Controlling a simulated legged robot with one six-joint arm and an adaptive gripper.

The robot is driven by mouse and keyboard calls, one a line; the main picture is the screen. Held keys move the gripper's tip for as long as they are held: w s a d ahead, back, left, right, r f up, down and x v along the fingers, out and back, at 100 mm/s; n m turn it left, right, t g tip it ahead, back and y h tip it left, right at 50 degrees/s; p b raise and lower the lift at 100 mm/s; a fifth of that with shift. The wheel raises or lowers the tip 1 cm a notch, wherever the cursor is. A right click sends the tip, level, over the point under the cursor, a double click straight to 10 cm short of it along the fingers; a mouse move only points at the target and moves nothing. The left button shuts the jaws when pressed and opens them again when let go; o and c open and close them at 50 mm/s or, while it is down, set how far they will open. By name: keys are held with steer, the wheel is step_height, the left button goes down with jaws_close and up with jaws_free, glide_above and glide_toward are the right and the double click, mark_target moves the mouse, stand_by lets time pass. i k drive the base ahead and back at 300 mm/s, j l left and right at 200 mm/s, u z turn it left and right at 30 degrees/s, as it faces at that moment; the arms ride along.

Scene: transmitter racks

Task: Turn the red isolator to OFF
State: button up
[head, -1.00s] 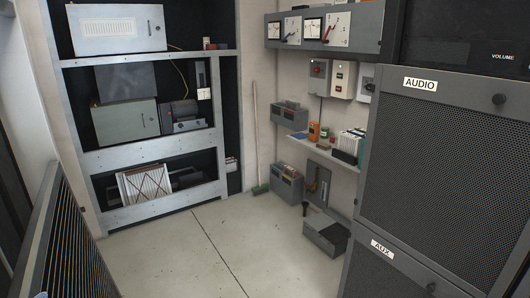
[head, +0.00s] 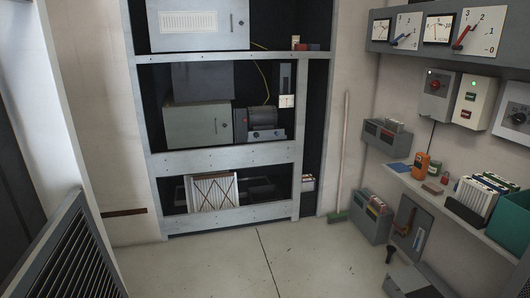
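On the right wall, a grey switch box (head: 433,106) has a small rotary knob that looks reddish and a pale lamp above it. A light grey box (head: 508,126) with a dark rotary knob is at the right edge. Above them, a grey panel (head: 378,30) carries meters and scale plates with levers, the right one red (head: 466,37). I cannot tell which is the red isolator; no OFF label is readable. My gripper is not in view.
A shelf (head: 425,190) below the boxes holds an orange device (head: 421,165), binders and a teal bin (head: 507,214). Bins and a broom (head: 344,150) stand by the wall. An equipment rack (head: 225,156) fills the back. A vented panel (head: 70,250) is at front left. The middle floor is clear.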

mark_target(435, 84)
steer(key=i+l+u, duration=0.1)
steer(key=i+u, duration=0.15)
steer(key=i, duration=1.2)
steer(key=i+j+z, duration=0.1)
steer(key=i+j, duration=0.35)
steer(key=i, duration=0.15)
steer(key=i+j+z, duration=0.15)
steer(key=i+j, duration=0.3)
steer(key=i+z, duration=0.1)
steer(key=z, duration=1.8)
steer(key=i+j, duration=1)
steer(key=i+l+z, duration=0.05)
